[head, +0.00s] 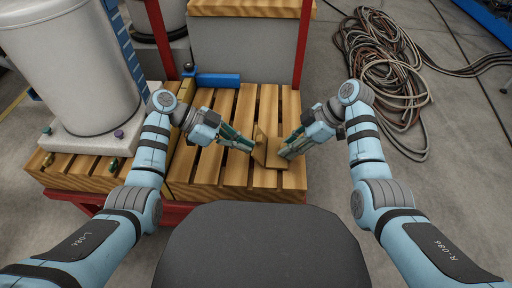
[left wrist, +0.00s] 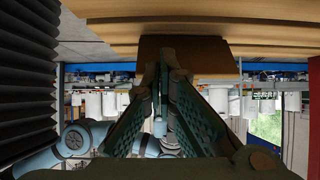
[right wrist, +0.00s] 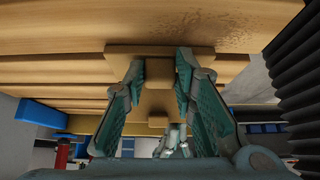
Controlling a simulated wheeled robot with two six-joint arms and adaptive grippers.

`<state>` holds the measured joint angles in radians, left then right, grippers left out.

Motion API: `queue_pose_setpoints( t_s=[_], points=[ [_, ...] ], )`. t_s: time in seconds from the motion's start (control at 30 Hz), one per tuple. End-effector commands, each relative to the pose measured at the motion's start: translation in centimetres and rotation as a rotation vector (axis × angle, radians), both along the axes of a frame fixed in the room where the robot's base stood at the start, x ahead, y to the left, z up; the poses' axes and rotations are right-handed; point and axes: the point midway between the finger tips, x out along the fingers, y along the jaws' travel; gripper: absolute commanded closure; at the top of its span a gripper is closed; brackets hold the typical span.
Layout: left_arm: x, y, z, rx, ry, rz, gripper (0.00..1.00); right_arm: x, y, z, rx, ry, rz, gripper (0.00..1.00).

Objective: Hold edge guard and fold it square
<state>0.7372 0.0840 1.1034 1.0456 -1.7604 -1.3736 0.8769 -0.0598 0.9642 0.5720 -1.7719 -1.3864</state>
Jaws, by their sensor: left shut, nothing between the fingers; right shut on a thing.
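The edge guard is a brown folded piece (head: 279,158) low over the slatted wooden pallet, with one leaf flat and the other standing up at its left. My right gripper (head: 285,153) is shut on the flat leaf from the right. In the right wrist view the edge guard (right wrist: 158,98) shows between the two fingers. My left gripper (head: 252,147) is shut and empty, its tips close to the outer face of the raised leaf. In the left wrist view that leaf (left wrist: 205,55) stands just past the closed tips (left wrist: 164,54); I cannot tell whether they touch it.
The pallet (head: 212,165) lies in a red frame with a red post (head: 303,45) behind. A large white tank (head: 75,60) stands at the left. A blue block (head: 217,80) lies behind the slats. Coiled hoses (head: 385,65) lie on the floor at the right.

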Motion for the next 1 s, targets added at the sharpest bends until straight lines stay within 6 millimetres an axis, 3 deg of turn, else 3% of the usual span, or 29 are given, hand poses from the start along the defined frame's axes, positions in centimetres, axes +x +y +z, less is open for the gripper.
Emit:
queue_pose_setpoints(
  t_s=[0.6,1.0],
  points=[
    [-0.1,-0.8,0.4,0.003,0.006,0.002,1.00,-0.2,0.4,0.0,0.009,0.004,0.009,0.95],
    [0.1,3.3,2.0,0.003,0.002,0.003,1.00,-0.1,0.1,0.0,0.003,0.002,0.004,0.95]
  ],
)
